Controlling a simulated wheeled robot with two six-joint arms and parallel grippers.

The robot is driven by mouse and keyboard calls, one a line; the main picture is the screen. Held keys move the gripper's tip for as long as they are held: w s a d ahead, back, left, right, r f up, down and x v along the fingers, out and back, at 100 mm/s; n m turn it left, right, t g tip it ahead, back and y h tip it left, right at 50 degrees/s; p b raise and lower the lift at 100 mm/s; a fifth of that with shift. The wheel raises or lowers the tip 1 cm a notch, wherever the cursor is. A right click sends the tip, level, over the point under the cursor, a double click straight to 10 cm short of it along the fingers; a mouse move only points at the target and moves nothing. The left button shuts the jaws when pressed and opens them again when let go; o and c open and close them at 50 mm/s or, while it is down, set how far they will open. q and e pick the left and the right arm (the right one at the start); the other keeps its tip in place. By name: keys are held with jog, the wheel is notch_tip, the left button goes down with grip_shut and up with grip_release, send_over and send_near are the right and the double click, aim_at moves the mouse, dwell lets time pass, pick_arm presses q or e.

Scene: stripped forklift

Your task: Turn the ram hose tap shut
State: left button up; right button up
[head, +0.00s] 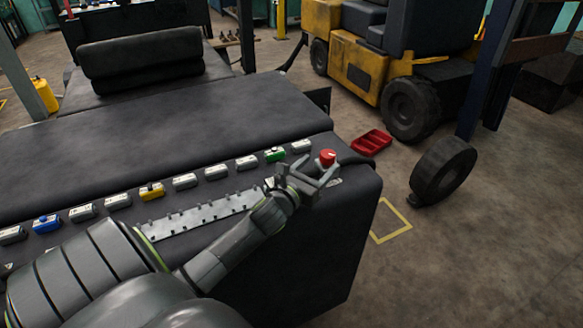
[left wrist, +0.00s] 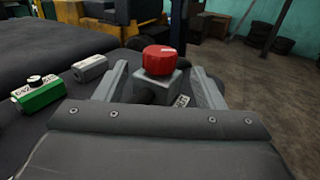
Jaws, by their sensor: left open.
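A tap with a round red knob (head: 327,157) sits near the right end of the black padded bench. In the left wrist view the red knob (left wrist: 158,60) tops a grey block, between and beyond my finger tips. A small label beside it is too small to read, so I cannot tell from it whether this is the ram hose tap. My left gripper (head: 317,176) is open at this tap. In the left wrist view its fingers (left wrist: 162,78) stand apart on either side of the grey block, with gaps visible. My right gripper is not in view.
Other taps line the bench (head: 180,120): green (head: 275,155), yellow (head: 152,190), blue (head: 46,223) and several grey ones. A pale notched strip (head: 200,213) lies in front. A red tray (head: 371,142), a loose wheel (head: 442,170) and a yellow forklift (head: 352,62) stand beyond.

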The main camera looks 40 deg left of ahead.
pick_arm(q)
jog(key=s+b, duration=0.1)
jog(key=s, duration=0.2)
jog(key=s+b, duration=0.1)
jog(key=s, duration=0.3)
jog(key=s+d+b, duration=0.1)
jog(key=s, duration=0.3)
